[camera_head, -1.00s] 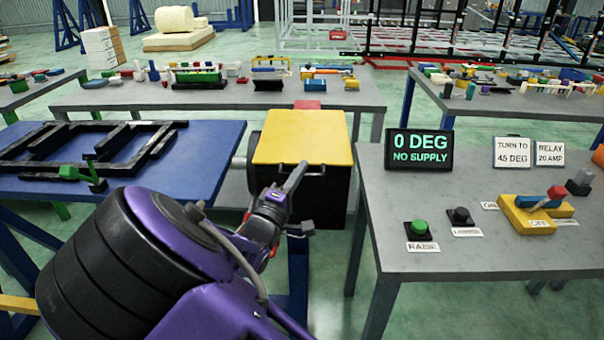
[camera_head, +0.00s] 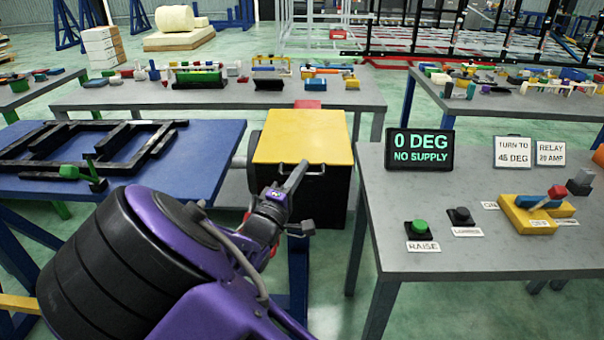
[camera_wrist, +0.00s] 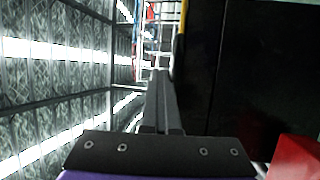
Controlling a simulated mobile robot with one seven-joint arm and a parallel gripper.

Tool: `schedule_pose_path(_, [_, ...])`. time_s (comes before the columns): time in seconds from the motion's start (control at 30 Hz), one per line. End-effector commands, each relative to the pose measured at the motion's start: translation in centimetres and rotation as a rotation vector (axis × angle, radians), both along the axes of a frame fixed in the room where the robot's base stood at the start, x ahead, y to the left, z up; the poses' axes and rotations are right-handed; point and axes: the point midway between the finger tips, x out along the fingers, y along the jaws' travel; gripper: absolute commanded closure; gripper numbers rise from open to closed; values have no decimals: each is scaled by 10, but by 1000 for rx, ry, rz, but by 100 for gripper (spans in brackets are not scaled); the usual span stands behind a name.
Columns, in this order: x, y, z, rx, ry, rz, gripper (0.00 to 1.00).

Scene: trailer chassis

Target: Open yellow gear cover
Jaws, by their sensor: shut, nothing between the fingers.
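The yellow gear cover (camera_head: 305,135) lies flat and closed on top of a black box in the head view. A dark bar handle (camera_head: 315,174) sits at its front edge. My gripper (camera_head: 299,168) is at that front edge, by the left part of the handle, with its fingers shut and empty. Whether the fingertips touch the handle or cover cannot be told. In the wrist view my gripper (camera_wrist: 160,75) shows its two fingers together, beside the black box (camera_wrist: 265,70). A thin strip of the yellow cover (camera_wrist: 182,35) shows past the fingers.
A blue table (camera_head: 205,150) with a black frame (camera_head: 95,145) stands left of the box. A grey table (camera_head: 440,240) stands to the right, with a display (camera_head: 419,150) reading "0 DEG NO SUPPLY", buttons and a yellow switch block (camera_head: 525,222). Another cluttered table (camera_head: 220,97) is behind.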

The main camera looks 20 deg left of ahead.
Motion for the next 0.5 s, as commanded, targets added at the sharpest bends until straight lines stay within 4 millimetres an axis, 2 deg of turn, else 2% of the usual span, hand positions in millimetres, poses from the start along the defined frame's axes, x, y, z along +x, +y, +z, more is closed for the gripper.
schedule_pose_path(0.03, [2,-8,-19,-11,43,-11,80])
schedule_pose_path(0.07, [0,-4,-10,-6,15,-9,74])
schedule_pose_path(0.17, [-1,-4,-10,-7,14,-7,58])
schedule_pose_path(0.5, [-25,3,-13,-5,14,-2,57])
